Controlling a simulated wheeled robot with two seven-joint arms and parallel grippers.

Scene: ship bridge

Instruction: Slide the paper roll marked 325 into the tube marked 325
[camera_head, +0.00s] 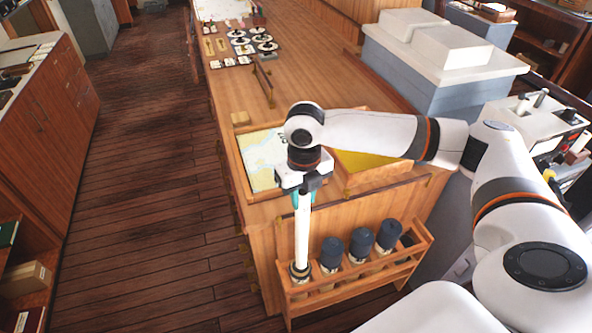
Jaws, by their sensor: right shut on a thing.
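A white paper roll (302,232) hangs upright below my right gripper (303,187), which is shut on its upper end. The roll's lower end meets the dark-rimmed mouth of the leftmost tube (300,276) in the wooden rack. It looks lined up with the opening, but I cannot tell how deep inside it is. No 325 marking is readable on the roll or the tube. My left gripper is not in view.
The wooden rack (361,291) also holds several tubes with dark caps (361,243) right of the roll. Behind it, a chart (261,160) lies on the long wooden counter (300,75). Dark plank floor (150,170) is clear on the left.

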